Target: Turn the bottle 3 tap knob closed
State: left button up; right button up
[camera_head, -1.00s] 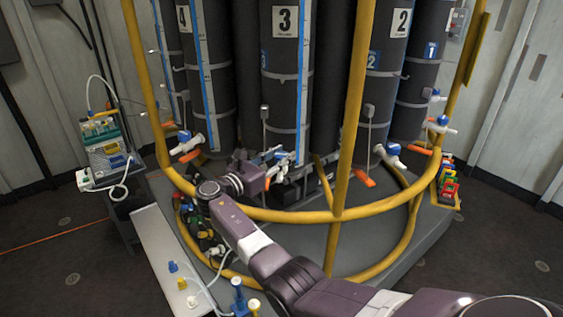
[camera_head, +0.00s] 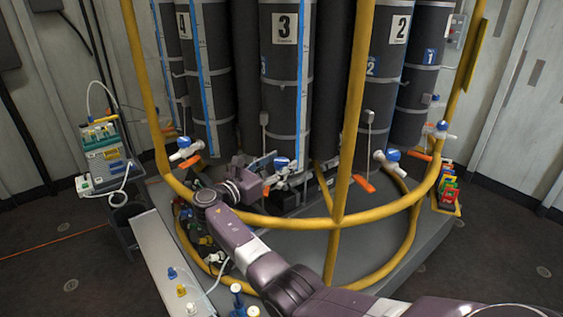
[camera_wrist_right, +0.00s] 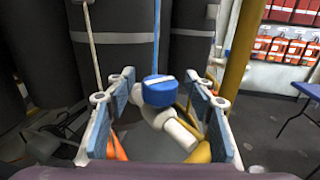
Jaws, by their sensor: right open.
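Bottle 3 (camera_head: 284,85) is a tall dark cylinder with a "3" label in the head view. Its tap has a blue knob (camera_head: 281,162), which also shows in the right wrist view (camera_wrist_right: 158,91) with a white stripe across its top. The white tap body (camera_wrist_right: 176,128) sits below the knob. My right gripper (camera_head: 274,168) is open at the tap. In the wrist view its blue-padded fingers (camera_wrist_right: 170,108) stand on either side of the knob, with visible gaps. Whether the fingers touch the tap body lower down cannot be told. My left gripper is out of view.
A yellow rail (camera_head: 290,220) curves in front of the bottles, with a yellow post (camera_head: 347,130) right of the tap. Neighbouring taps (camera_head: 184,149) (camera_head: 387,158) have blue knobs and orange levers. A white bench (camera_head: 165,265) stands at the lower left.

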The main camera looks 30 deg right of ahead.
jog(key=v, duration=1.1)
jog(key=shift+a, duration=0.1)
jog(key=s+f+t+y, duration=0.1)
jog(key=s+f+y, duration=0.15)
jog(key=f, duration=1.05)
jog(key=s+f+y, duration=0.1)
jog(key=f+y, duration=0.2)
jog(key=f, duration=1)
jog(key=s+a+f+m+g+y, duration=0.1)
jog(key=s+a+f+m+y, duration=0.15)
jog(key=s+f, duration=0.65)
jog(key=s+a+f+m+g+y, duration=0.1)
jog(key=s+f+y, duration=0.3)
jog(key=f, duration=0.9)
jog(key=s+a+f+m+g+y, duration=0.1)
jog(key=s+a+f+m+y, duration=0.15)
jog(key=s+f, duration=0.65)
jog(key=s+a+f+m+g+y, duration=0.1)
jog(key=s+f+m, duration=0.35)
jog(key=s, duration=0.75)
jog(key=s+f+m+y, duration=0.1)
jog(key=s+m, duration=0.3)
jog(key=s, duration=0.6)
jog(key=s+a+f+m+y, duration=0.1)
jog(key=s+f+m, duration=0.2)
jog(key=s, duration=0.7)
jog(key=shift+s+f+m+g, duration=0.3)
jog(key=shift+f+m, duration=0.1)
jog(key=shift+m, duration=0.15)
